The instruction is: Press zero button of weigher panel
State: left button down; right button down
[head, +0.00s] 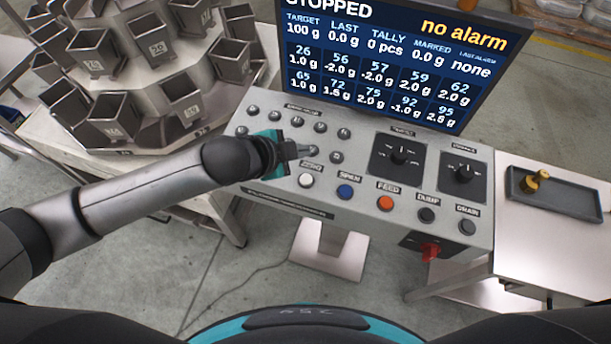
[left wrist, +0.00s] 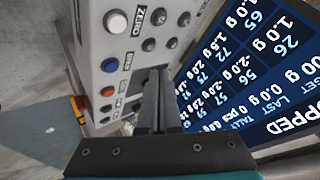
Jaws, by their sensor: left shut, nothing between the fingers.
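The weigher panel (head: 330,205) is a grey sloped console below a dark screen (head: 395,60) reading STOPPED and no alarm. The zero button (head: 306,180) is white and round, at the left end of the lower button row. It also shows at the top of the left wrist view (left wrist: 116,22), beside its ZERO label. My left gripper (head: 312,150) is shut and empty, over the panel just above the zero button in the picture. In the left wrist view its dark fingers (left wrist: 158,90) lie together, apart from the white button. My right gripper is out of view.
A blue button (head: 345,191), an orange button (head: 385,203) and dark buttons continue the row. Several small knobs and two dials (head: 398,155) sit higher. A red switch (head: 430,251) is on the front face. A tray (head: 575,205) with a yellow-handled item lies right; weigher buckets (head: 155,45) stand left.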

pick_arm(q)
jog(key=shift+f, duration=0.1)
jog(key=b, duration=0.6)
send_over(302, 181)
notch_tip(302, 181, down, 8)
jog(key=shift+r, duration=0.2)
jog(key=shift+f+b, duration=0.4)
jog(key=shift+f, duration=0.1)
jog(key=shift+f, duration=0.15)
dwell(1.2)
jog(key=shift+f, duration=0.3)
